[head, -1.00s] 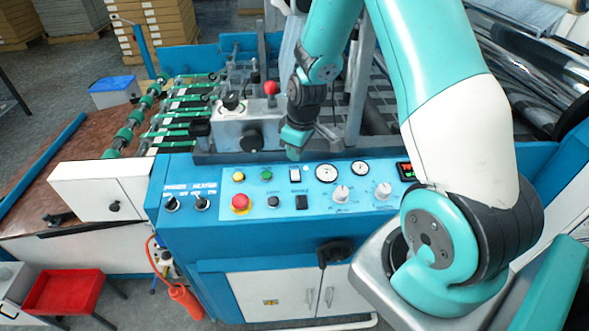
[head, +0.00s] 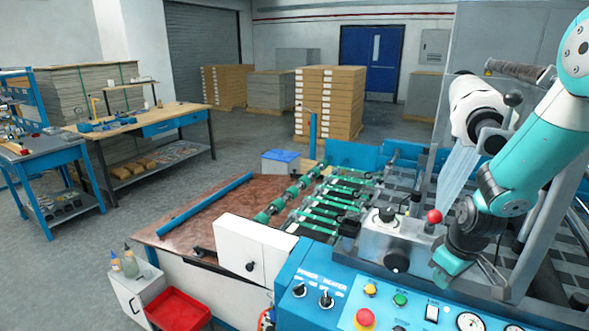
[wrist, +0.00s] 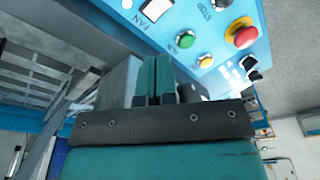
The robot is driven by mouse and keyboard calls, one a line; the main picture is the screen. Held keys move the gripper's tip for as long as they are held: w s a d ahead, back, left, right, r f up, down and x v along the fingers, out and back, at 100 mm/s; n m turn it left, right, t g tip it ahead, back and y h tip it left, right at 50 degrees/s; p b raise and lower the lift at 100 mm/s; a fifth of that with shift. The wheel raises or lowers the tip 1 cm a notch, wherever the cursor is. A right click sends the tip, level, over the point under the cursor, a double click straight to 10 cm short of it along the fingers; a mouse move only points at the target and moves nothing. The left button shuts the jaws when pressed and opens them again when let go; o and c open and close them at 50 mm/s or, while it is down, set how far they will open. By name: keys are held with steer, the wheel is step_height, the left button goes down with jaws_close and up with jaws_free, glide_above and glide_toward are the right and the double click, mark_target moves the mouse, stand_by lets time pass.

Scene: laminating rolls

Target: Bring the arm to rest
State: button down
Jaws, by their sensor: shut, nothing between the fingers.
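My gripper (head: 441,277) hangs at the end of the teal and white arm on the right of the head view, above the back edge of the blue control panel (head: 340,300). In the wrist view the teal fingers (wrist: 156,78) are together with nothing between them. The panel's white fan switch (wrist: 155,8), green button (wrist: 187,40) and red emergency button (wrist: 241,33) show beyond the fingers. The fingers look apart from the panel.
A red-knobbed lever (head: 434,216) stands close left of my gripper. A film roll (head: 480,105) and metal frame are behind the arm. Green rollers (head: 325,205) lie left. A workbench (head: 150,122) and stacked boxes (head: 328,105) stand farther back, with open floor between.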

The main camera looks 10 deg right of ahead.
steer(key=s+a+r+m+t, duration=0.1)
steer(key=s+a+r+m, duration=0.1)
steer(key=s+a+r, duration=0.3)
steer(key=s+a+r+m, duration=0.3)
steer(key=s+r, duration=0.3)
steer(key=r, duration=0.1)
steer(key=s+a+r+n+g+y+b, duration=0.2)
steer(key=s+a+n+b, duration=0.3)
steer(key=s+a, duration=0.5)
steer(key=a+n+y, duration=0.1)
steer(key=a+n, duration=0.1)
steer(key=a, duration=0.2)
steer(key=shift+s+r+g+b, duration=0.2)
steer(key=shift+s+g+b, duration=0.1)
steer(key=shift+s+b, duration=0.1)
steer(key=shift+w, duration=0.1)
